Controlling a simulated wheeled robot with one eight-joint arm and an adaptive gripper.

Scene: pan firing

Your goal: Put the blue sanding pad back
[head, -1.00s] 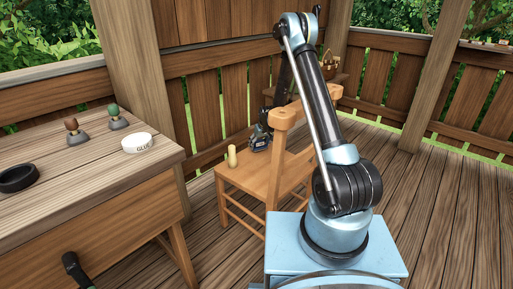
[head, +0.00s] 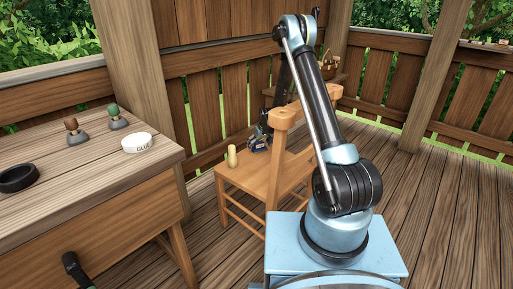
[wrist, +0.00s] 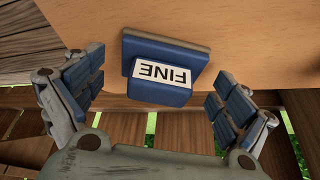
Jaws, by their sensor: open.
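The blue sanding pad (wrist: 160,93) shows in the wrist view, a block with a white label reading FINE, on the wooden chair seat (wrist: 258,45) near its edge. The label appears upside down. My gripper (wrist: 155,88) is open, with one blue-padded finger to the left of the pad and the other to the right. A gap shows between the pad and each finger.
A pale yellow bottle-like object (head: 232,156) stands on the seat left of my gripper. The chair's backrest post (head: 275,170) rises beside my arm. A workbench (head: 75,170) at left holds a white GLUE dish (head: 137,143), a dark ring (head: 17,179) and two knobbed tools.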

